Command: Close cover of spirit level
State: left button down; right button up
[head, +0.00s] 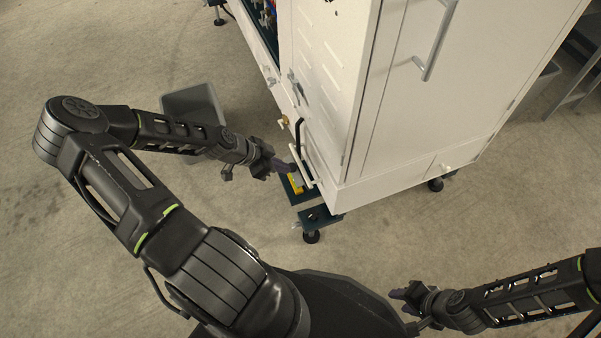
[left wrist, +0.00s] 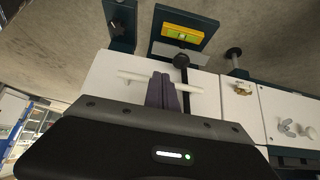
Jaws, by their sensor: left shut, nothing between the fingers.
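The yellow spirit level (head: 295,184) lies on a dark teal ledge low at the corner of the white cabinet. In the left wrist view the yellow spirit level (left wrist: 182,35) shows uncovered, with a grey strip (left wrist: 180,54) along its near edge. A white bar handle (left wrist: 133,77) sits on the white panel below it, partly hidden behind my fingers. My left gripper (head: 292,168) is shut and empty beside the level; its purple fingertips (left wrist: 163,78) overlap the bar in the wrist view, contact unclear. My right gripper (head: 398,293) is low and away from the cabinet; its opening is too small to judge.
The white cabinet (head: 420,90) fills the upper right. A black knobbed lever (left wrist: 181,63) stands right of my fingers, and a brass fitting (left wrist: 243,89) is further right. A grey bin (head: 194,103) stands behind my left arm. The floor at left is clear.

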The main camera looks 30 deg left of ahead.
aim_at(302, 178)
pick_arm(q)
jog(key=b+x, duration=0.4)
jog(key=x, duration=0.6)
